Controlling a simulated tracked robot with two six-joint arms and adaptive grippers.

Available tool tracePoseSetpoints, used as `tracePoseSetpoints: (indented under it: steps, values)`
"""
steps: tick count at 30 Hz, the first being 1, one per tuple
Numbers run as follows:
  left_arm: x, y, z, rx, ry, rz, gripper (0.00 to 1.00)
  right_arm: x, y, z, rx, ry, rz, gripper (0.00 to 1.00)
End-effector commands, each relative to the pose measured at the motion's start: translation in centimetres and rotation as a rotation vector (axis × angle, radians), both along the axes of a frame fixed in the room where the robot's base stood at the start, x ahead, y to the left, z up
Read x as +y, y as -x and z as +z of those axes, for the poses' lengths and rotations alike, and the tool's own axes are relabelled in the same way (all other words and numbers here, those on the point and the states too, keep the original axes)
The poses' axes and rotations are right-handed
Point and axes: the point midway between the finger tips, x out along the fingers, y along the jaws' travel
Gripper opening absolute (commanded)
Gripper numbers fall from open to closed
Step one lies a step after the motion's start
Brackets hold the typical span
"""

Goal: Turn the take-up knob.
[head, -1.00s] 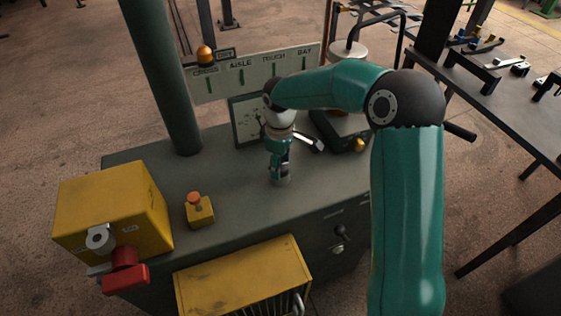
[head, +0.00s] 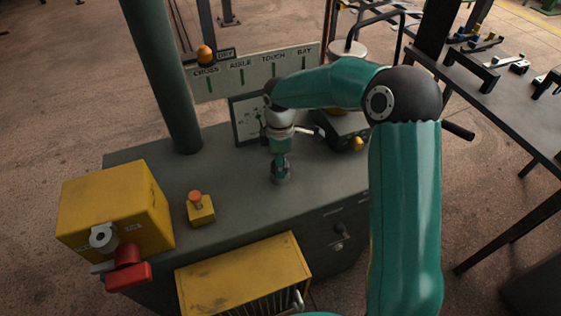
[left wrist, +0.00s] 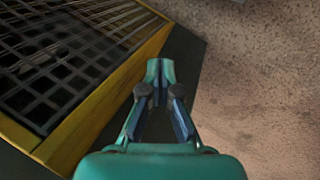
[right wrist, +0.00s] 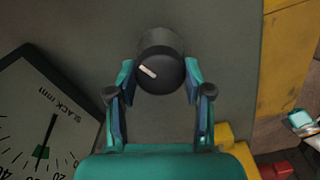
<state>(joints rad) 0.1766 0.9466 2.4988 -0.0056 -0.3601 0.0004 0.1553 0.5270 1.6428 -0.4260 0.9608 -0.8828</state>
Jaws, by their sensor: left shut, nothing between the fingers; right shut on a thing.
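The take-up knob is a black round knob (right wrist: 161,68) with a white pointer mark, standing on the grey console top. In the right wrist view my right gripper (right wrist: 160,80) has a finger on each side of it and is shut on it. In the head view my right gripper (head: 280,165) points down at the console, and the knob (head: 281,178) shows low at its fingertips. My left gripper (left wrist: 160,75) shows in the left wrist view, shut and empty, beside a yellow-edged grille. A dial marked SLACK mm (right wrist: 40,125) lies left of the knob, its black needle pointing up and slightly right.
A yellow box (head: 115,205) with a red handle (head: 128,277) stands at the console's left. A small yellow button box (head: 200,210) is left of the knob. A thick green post (head: 165,80) rises behind. A yellow-framed guard (head: 240,275) is in front.

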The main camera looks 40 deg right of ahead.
Motion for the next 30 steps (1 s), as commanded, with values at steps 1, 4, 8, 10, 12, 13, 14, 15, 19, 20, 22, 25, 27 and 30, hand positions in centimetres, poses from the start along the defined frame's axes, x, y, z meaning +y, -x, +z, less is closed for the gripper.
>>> tracePoseSetpoints:
  steps: [1, 4, 8, 10, 12, 13, 14, 15, 19, 20, 22, 25, 27, 30]
  values:
    - [0.0, 0.0, 0.0, 0.000, 0.000, 0.000, 0.00, -0.1, -0.3, 0.2, -0.010, 0.001, -0.001, 0.16]
    - [0.0, 0.0, 0.0, 0.000, 0.000, 0.000, 0.00, -0.1, -0.3, 0.2, -0.010, 0.001, -0.002, 0.16]
    - [0.0, 0.0, 0.0, 0.000, 0.000, 0.000, 0.00, 0.0, -0.2, 0.2, -0.009, 0.001, -0.002, 0.69]
    - [0.0, 0.0, 0.0, 0.000, 0.000, 0.000, 0.00, 0.0, -0.2, 0.2, -0.007, 0.001, -0.002, 0.76]
    - [0.0, 0.0, 0.0, 0.000, 0.000, 0.000, 0.00, 0.0, -0.1, 0.1, -0.005, 0.001, -0.002, 0.76]
    - [0.0, 0.0, 0.0, 0.000, 0.000, 0.000, 0.00, 0.0, -0.1, 0.1, -0.004, 0.001, -0.002, 0.76]
    - [0.0, 0.0, 0.0, 0.000, 0.000, 0.000, 0.00, 0.0, -0.1, 0.1, -0.004, 0.001, -0.002, 0.76]
    - [0.0, 0.0, 0.0, 0.000, 0.000, 0.000, 0.00, 0.0, -0.1, 0.1, -0.004, 0.000, -0.002, 0.76]
    - [0.0, 0.0, 0.0, 0.000, 0.000, 0.000, 0.00, 0.0, -0.1, 0.1, -0.003, 0.001, -0.002, 0.76]
    - [0.0, 0.0, 0.1, 0.000, 0.000, 0.000, 0.00, 0.0, -0.1, 0.2, -0.003, 0.001, -0.002, 0.76]
    - [0.0, 0.0, 0.1, 0.000, 0.000, 0.000, 0.00, 0.0, -0.1, 0.6, -0.004, 0.001, -0.002, 0.76]
    - [0.0, 0.0, 0.1, 0.000, 0.000, 0.000, 0.00, 0.0, -0.1, 1.7, -0.005, 0.001, -0.001, 0.76]
    - [0.0, 0.0, 0.1, 0.000, 0.000, 0.000, 0.00, 0.0, -0.1, 2.8, -0.006, 0.002, -0.002, 0.76]
    - [0.0, 0.0, 0.1, 0.000, 0.000, 0.000, 0.00, 0.0, -0.2, 4.7, -0.007, 0.001, -0.003, 0.76]
